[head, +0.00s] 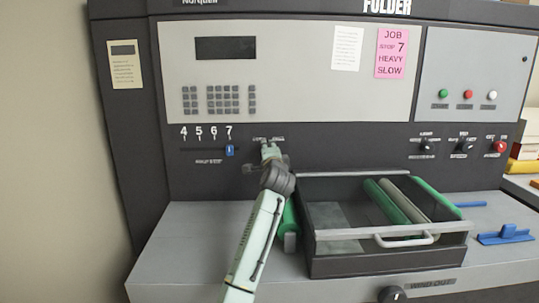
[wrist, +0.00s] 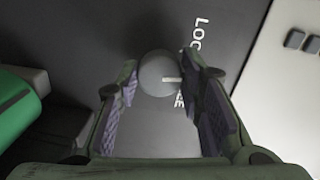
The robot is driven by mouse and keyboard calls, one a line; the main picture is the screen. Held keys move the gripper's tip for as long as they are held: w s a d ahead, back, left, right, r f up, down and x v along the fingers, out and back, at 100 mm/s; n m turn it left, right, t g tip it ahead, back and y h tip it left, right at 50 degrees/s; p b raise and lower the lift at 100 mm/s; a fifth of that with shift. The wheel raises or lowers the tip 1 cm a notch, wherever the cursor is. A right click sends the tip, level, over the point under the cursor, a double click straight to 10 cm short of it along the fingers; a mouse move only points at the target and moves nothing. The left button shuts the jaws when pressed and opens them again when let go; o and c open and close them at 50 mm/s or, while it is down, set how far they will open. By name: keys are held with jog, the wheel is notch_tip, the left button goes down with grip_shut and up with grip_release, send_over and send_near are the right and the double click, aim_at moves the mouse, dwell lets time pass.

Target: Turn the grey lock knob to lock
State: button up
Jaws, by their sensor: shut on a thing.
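The grey lock knob (wrist: 157,74) is round and sits on the dark panel in the wrist view. A short white mark on it points to the right in that view. Part of the word "LOCK" (wrist: 199,35) shows above right of it, and the end of another label (wrist: 179,97) shows just right of the knob, partly hidden by a finger. My gripper (wrist: 165,88) has its fingers on either side of the knob and is shut on it. In the head view my gripper (head: 270,152) is at the panel below small labels and hides the knob.
The blue slider (head: 229,150) stands under the 7, left of my gripper. An open drawer (head: 390,257) with rollers juts out to the right of my arm. Knobs and a red button (head: 500,147) are farther right. A green roller (wrist: 15,108) is at the wrist view's left.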

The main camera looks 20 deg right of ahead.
jog(key=shift+f+n+h+b, duration=0.1)
jog(key=shift+n+h+b, duration=0.3)
jog(key=shift+n, duration=3)
jog(key=o, duration=1.2)
jog(key=shift+c, duration=0.2)
jog(key=v, duration=1.2)
jog(key=shift+r, duration=0.2)
